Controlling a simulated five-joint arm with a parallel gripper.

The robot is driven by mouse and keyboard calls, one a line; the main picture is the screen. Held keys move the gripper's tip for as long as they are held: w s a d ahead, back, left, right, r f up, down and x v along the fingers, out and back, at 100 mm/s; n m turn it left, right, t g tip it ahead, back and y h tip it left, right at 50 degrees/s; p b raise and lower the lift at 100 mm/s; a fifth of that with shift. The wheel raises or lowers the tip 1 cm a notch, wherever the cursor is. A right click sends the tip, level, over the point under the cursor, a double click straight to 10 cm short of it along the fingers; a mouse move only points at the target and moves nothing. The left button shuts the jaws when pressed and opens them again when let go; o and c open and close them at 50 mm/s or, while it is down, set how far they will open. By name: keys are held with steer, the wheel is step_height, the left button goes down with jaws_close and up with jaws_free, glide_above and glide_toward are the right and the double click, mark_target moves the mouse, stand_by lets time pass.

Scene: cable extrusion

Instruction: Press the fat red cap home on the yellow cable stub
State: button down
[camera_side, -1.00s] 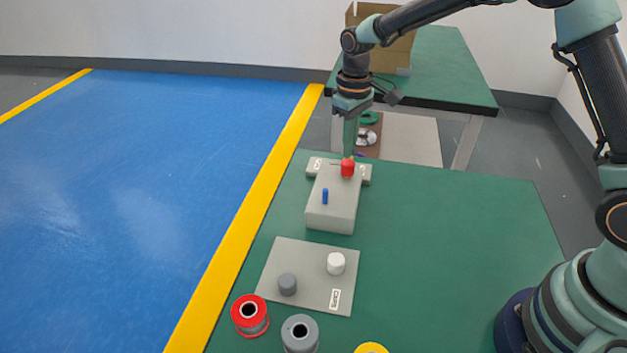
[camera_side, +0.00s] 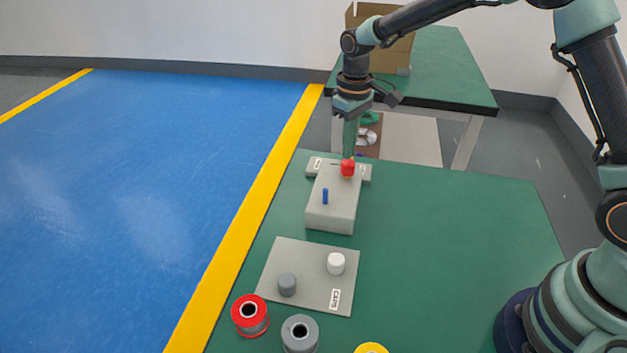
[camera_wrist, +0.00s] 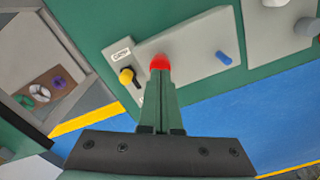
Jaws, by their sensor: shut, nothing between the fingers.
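The fat red cap (camera_side: 347,169) stands on the far part of the pale grey block (camera_side: 332,208). In the wrist view the red cap (camera_wrist: 159,62) shows just beyond my fingertips. My gripper (camera_side: 349,155) points down over the cap, its fingers shut and empty. The tips are at the cap's top and seem to touch it; the exact contact is hard to tell. In the wrist view my gripper (camera_wrist: 160,72) covers part of the cap. The yellow cable stub cannot be made out; whatever is under the cap is hidden.
A blue stub (camera_side: 325,196) stands on the block's near half. A yellow piece with a black part (camera_wrist: 126,75) sits beside the block. A grey plate (camera_side: 307,300) holds a white cap (camera_side: 336,263) and a grey cap (camera_side: 287,284). Spools line the near edge. The green table's right is clear.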

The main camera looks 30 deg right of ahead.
mark_target(348, 162)
steer(key=shift+f, duration=1.2)
stand_by(1.0)
steer(key=shift+r, duration=3.55)
steer(key=shift+r, duration=0.1)
steer(key=s+d+r+m+t, duration=0.1)
steer(key=s+d+r+t, duration=0.15)
steer(key=s+r, duration=0.55)
steer(key=s+d+r+m+t, duration=0.1)
steer(key=s+d+m+t, duration=0.1)
steer(key=s, duration=0.9)
steer(key=shift+s+d+r+t, duration=0.15)
steer(key=shift+d+r+t, duration=0.25)
steer(key=shift+d+t, duration=0.2)
